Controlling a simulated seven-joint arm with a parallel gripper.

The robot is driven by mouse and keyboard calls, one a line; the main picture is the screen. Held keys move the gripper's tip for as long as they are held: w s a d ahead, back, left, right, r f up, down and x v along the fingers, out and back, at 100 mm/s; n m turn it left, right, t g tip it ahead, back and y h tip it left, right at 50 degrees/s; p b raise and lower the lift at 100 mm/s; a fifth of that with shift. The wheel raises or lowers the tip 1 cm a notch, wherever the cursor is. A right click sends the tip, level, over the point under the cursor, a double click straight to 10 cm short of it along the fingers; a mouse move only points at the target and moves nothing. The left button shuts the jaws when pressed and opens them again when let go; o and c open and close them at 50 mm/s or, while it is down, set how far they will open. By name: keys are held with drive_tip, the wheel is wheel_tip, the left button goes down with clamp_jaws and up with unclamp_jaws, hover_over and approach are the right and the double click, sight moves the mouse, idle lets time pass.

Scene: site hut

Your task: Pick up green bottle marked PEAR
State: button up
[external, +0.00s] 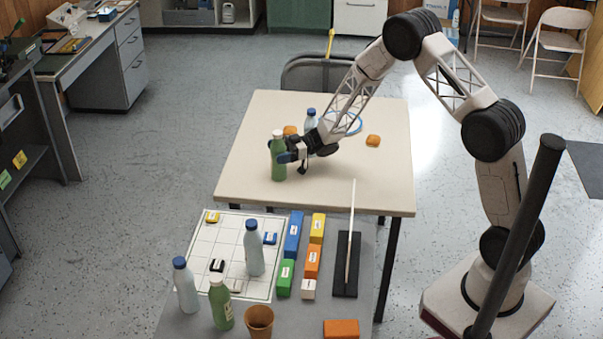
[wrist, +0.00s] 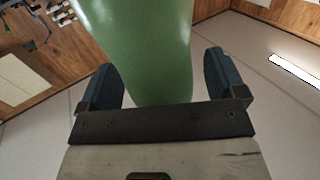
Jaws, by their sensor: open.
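A green bottle with a white cap (external: 278,165) stands upright on the cream table, near its left side. My gripper (external: 284,155) is at this bottle, low over the table, reaching it from the right. In the wrist view the green bottle (wrist: 145,45) fills the space between the two blue fingers of my gripper (wrist: 162,78). The fingers are apart, with a gap visible at the right finger. A second green bottle (external: 221,307) stands on the nearer grey table. I cannot read a PEAR marking on either bottle.
On the cream table (external: 340,192) are a white bottle with a blue cap (external: 310,120), a blue ring (external: 352,122) and orange pieces (external: 373,141). The nearer table holds white bottles (external: 186,289), a brown cup (external: 259,322), coloured blocks (external: 293,235) and a thin upright rod (external: 350,230).

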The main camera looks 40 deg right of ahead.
sight(278, 143)
drive_tip(key=shift+c, duration=0.3)
drive_tip(key=c, duration=0.9)
drive_tip(key=shift+r, duration=0.1)
drive_tip(key=shift+c, duration=0.2)
drive_tip(key=shift+r, duration=0.65)
wheel_tip(278, 143, up, 2)
drive_tip(key=s+d, duration=0.2)
drive_tip(key=s, duration=0.5)
drive_tip(key=s+d+r, duration=0.1)
drive_tip(key=s+d, duration=0.1)
drive_tip(key=s, duration=0.6)
drive_tip(key=shift+s+r, duration=0.25)
drive_tip(key=shift+d, duration=0.1)
